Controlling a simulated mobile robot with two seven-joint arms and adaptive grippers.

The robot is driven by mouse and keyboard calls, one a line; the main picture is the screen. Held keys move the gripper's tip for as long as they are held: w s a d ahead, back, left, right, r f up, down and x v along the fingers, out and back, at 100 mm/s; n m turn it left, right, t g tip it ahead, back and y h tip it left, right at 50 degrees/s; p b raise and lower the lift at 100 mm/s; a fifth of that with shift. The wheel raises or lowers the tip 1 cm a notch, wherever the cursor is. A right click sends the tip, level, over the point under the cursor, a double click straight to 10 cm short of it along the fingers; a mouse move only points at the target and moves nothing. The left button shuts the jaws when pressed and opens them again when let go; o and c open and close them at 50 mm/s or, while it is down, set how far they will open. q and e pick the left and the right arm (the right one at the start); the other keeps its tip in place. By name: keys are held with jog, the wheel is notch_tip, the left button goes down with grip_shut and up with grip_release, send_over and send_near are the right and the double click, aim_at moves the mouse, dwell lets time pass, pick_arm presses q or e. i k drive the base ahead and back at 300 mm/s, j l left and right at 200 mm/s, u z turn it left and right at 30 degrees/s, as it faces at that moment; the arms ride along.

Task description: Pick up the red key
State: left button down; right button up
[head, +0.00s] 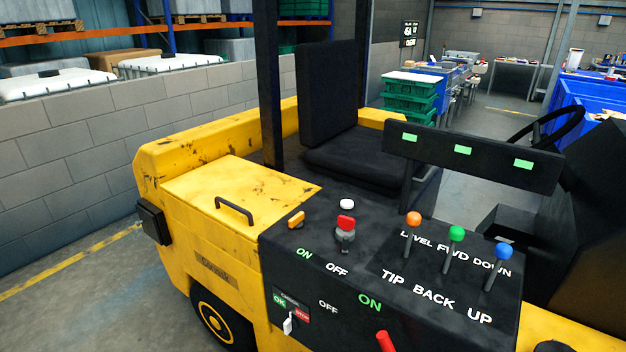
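A small red key-like piece (346,223) stands in a grey round switch base (345,238) on the black control panel (375,255) of a yellow forklift. It is near the "ON" and "OFF" labels, just in front of a white button (347,204). A red stick-shaped handle (385,341) shows at the bottom edge, partly cut off; I cannot tell what it belongs to. Neither of my grippers is in view.
Orange, green and blue knobbed levers (456,234) rise right of the key. An orange switch (296,220) lies left of it. The black seat (330,100) and a black bar (470,158) stand behind. A block wall (100,150) is at left.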

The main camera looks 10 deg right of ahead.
aim_at(347, 224)
jog(key=i+j+z, duration=0.1)
jog(key=i+j, duration=0.15)
jog(key=i+j+z, duration=0.15)
jog(key=j, duration=0.35)
jog(key=i+j+z, duration=0.1)
jog(key=i+j, duration=0.15)
jog(key=j, duration=0.1)
